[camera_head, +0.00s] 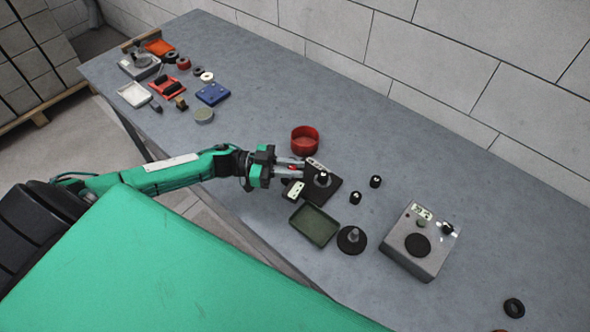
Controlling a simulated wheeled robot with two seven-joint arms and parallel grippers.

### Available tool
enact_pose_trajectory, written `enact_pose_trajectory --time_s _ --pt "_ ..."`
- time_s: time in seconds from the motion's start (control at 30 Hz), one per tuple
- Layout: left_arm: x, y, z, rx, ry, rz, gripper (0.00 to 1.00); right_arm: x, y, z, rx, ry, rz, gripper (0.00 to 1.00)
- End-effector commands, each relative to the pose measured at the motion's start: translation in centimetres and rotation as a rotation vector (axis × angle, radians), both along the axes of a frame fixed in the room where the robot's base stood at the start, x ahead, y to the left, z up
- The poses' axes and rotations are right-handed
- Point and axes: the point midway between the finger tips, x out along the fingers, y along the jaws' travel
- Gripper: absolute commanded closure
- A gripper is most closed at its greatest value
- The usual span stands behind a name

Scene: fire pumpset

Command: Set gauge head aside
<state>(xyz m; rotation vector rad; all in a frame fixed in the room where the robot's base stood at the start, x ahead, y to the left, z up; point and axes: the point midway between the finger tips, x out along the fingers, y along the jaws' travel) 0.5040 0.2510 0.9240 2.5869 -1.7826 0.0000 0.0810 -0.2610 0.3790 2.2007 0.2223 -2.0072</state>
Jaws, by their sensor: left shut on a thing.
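My left gripper (298,168) reaches in from the left over the middle of the bench. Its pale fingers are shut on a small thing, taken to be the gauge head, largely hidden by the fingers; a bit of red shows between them. A black square plate (331,197) with a dark round knob lies right at the fingertips. A small white-faced piece (296,189) shows just below the fingers. I cannot tell whether the held thing touches the plate. My right gripper is not in view.
A red round bowl (304,140) stands behind the gripper. A green tray (314,224) and a black disc with a post (351,240) lie in front. Two small black knobs (375,181) and a grey box (420,242) are to the right. The bench's back left holds several small parts.

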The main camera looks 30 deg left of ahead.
Motion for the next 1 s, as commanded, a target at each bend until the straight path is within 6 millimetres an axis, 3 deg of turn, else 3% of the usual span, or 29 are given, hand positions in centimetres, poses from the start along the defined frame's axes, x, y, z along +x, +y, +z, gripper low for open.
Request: enact_pose_trajectory --time_s 0.57,0.6,0.67,1.0 --pt "-0.05 0.1 0.05 0.0 -0.001 -0.033 1.0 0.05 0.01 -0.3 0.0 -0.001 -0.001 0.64" --pt "-0.05 0.11 0.05 0.0 -0.001 -0.032 0.75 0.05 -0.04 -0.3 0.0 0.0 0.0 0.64" --pt "-0.05 0.1 0.04 0.0 -0.001 -0.032 0.63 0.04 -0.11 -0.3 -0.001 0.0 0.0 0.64" --pt "-0.14 0.29 -0.06 0.001 0.0 -0.032 0.61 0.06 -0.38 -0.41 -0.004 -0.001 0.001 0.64"
